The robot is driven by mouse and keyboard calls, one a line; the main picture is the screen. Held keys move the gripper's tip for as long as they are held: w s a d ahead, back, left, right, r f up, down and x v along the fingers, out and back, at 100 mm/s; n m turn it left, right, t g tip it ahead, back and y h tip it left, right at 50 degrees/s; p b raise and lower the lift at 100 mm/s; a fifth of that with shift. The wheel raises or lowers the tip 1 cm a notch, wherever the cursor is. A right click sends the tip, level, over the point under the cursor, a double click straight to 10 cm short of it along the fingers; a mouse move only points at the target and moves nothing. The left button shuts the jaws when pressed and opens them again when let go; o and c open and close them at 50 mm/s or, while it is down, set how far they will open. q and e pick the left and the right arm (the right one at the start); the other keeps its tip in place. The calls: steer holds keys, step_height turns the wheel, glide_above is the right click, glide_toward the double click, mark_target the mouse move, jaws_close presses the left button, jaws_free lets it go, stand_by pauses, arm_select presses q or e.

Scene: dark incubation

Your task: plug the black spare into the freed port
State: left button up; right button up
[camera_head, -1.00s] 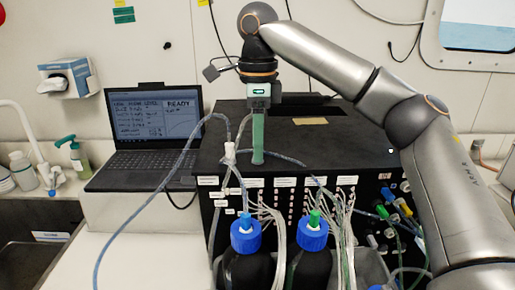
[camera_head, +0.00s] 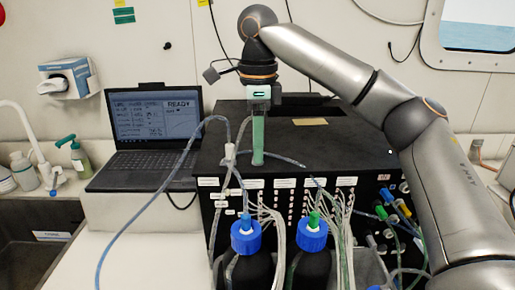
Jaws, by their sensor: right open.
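My right gripper (camera_head: 258,140) points straight down over the front part of the black instrument box's top (camera_head: 350,140). Its pale green fingers are seen edge-on and look empty; the jaws are open. A blue-grey tube lies on the box top by the fingertips; I cannot tell whether they touch. A white connector (camera_head: 230,152) stands at the box's front edge, left of the fingers. The front panel has rows of labelled ports (camera_head: 290,205) with many pale leads. I cannot pick out the black spare or the freed port for certain. My left gripper is not in view.
Two dark bottles with blue caps (camera_head: 246,236) (camera_head: 312,232) stand before the panel. Coloured plugs (camera_head: 390,205) and cables crowd its right side. A laptop (camera_head: 150,140) showing READY stands left. A long blue tube (camera_head: 130,220) arcs over the white counter, and a sink is at far left.

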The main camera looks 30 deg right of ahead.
steer(key=shift+p, duration=0.4)
stand_by(0.3)
jaws_close()
steer(key=shift+r, duration=0.15)
stand_by(1.1)
steer(key=shift+r+p, duration=0.3)
steer(key=shift+r, duration=2.55)
